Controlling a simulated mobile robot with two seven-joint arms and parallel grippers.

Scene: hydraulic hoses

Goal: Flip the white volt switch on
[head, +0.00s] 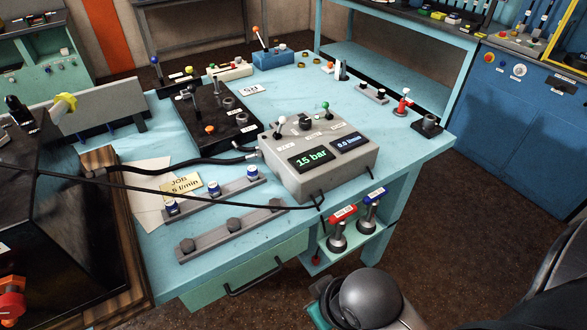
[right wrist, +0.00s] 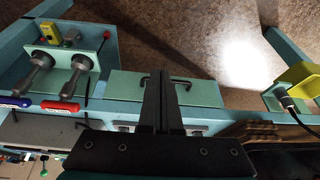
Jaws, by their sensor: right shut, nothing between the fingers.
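A grey control box (head: 345,170) stands at the front edge of the blue bench. A white-tipped toggle switch (head: 280,121) rises at the left of its top, above a small label too small to read. A black knob and a green-tipped toggle (head: 325,107) stand to its right. The box displays read 15 bar and 0.0. My right gripper (right wrist: 161,76) is shut and empty in the right wrist view, over the bench's front edge and drawer, apart from the switch. In the head view its fingers are not visible. My left gripper is not in view.
Red and blue-handled hose fittings (head: 338,230) hang in a shelf below the box. Black hoses cross the bench's left part. A black valve plate (head: 215,120) lies behind the box, and grey rails (head: 225,232) lie in front-left. The bench right of the box is mostly clear.

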